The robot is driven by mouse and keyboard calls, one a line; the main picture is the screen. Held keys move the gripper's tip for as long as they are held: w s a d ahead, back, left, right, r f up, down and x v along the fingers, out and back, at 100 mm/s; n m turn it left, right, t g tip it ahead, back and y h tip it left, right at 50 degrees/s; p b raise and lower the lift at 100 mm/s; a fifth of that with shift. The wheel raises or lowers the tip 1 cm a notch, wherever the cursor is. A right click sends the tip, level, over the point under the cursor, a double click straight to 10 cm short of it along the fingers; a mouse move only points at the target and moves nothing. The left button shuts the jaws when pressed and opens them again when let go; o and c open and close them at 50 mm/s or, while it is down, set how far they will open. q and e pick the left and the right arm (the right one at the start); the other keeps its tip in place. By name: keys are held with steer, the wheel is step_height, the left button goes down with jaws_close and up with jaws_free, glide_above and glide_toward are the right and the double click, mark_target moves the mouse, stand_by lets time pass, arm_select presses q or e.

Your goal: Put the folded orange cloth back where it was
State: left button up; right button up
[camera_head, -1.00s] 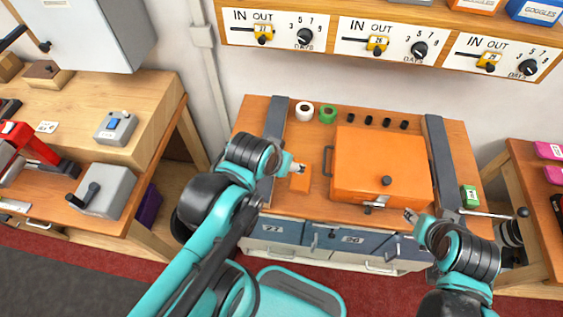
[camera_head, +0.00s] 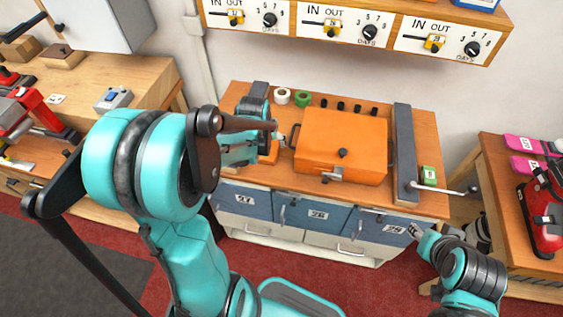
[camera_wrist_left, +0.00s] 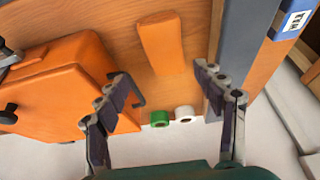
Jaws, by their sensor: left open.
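The folded orange cloth (camera_wrist_left: 161,45) lies flat on the wooden bench as a narrow strip, between the orange box and the grey rail in the left wrist view. In the head view it shows as a small orange patch (camera_head: 269,155), partly hidden by my left arm. My left gripper is open and empty; in the wrist view its fingers (camera_wrist_left: 164,78) stand apart with the cloth beyond them, not between them. In the head view its tip (camera_head: 290,138) is beside the cloth and the box. My right gripper (camera_head: 416,232) is in front of the bench's right drawers, apart from the cloth; its jaws are too small to read.
The orange lidded box (camera_head: 342,145) fills the bench middle, with a latch and knob. Grey rails (camera_head: 404,150) flank it. White (camera_head: 283,97) and green (camera_head: 303,99) rolls stand at the back.

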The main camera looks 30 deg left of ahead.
mark_target(270, 148)
arm_select(q)
steer(key=shift+a+f, duration=0.1)
steer(key=shift+f, duration=0.4)
steer(key=b+x, duration=0.1)
steer(key=x, duration=0.3)
steer(key=b+x, duration=0.2)
steer(key=x, duration=0.2)
steer(key=shift+w+a, duration=0.15)
steer(key=shift+a, duration=0.1)
steer(key=shift+c, duration=0.6)
steer(key=c, duration=0.8)
